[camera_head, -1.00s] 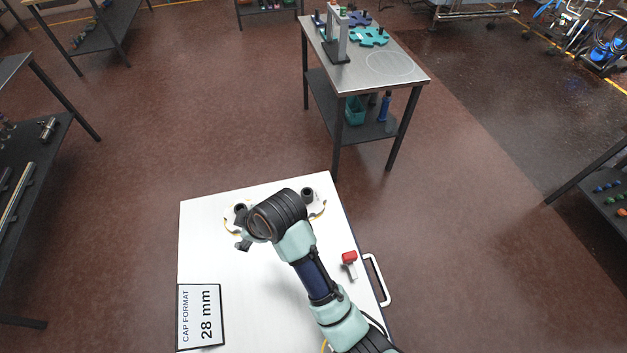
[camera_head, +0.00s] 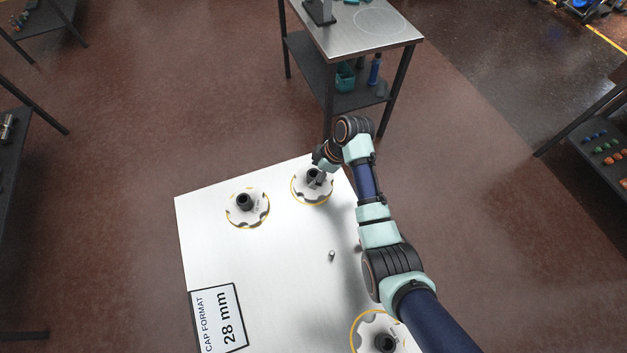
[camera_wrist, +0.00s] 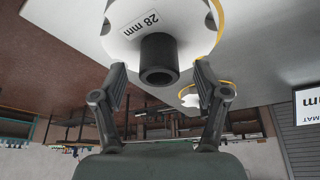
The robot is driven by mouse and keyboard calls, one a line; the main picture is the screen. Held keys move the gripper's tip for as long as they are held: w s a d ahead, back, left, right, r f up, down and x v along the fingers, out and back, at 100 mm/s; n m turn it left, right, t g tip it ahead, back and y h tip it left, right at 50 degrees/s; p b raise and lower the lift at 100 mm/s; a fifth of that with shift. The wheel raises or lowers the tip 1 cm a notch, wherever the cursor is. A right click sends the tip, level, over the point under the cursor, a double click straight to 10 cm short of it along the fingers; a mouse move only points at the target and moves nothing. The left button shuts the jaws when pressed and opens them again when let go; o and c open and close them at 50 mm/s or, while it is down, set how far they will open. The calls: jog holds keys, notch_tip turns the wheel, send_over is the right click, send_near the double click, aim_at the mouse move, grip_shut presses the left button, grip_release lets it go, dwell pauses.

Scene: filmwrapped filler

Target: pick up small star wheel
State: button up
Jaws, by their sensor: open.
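A white star wheel with a yellow rim and a black hub lies at the back right of the white tabletop in the head view (camera_head: 300,192). My gripper (camera_head: 318,176) is at its hub from above. In the wrist view, my gripper (camera_wrist: 160,78) is open. The hub (camera_wrist: 158,60) shows between its fingers, with a gap on each side. The wheel in front of it (camera_wrist: 185,22) reads "28 mm". A similar star wheel (camera_head: 236,216) lies to the left. A third (camera_head: 365,328) lies at the front right, partly hidden by my arm.
The white tabletop (camera_head: 230,260) is clear in its middle, apart from a small metal pin (camera_head: 332,256). A sign reading "CAP FORMAT 28 mm" (camera_head: 218,318) lies at the front left. A metal side table (camera_head: 345,38) stands beyond the back edge.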

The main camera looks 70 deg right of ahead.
jog(key=shift+x, duration=0.9)
jog(key=shift+w+r, duration=0.1)
jog(key=shift+r, duration=0.05)
grip_shut()
jog(key=shift+r, duration=0.1)
notch_tip(320, 180, up, 20)
jog(key=p, duration=0.6)
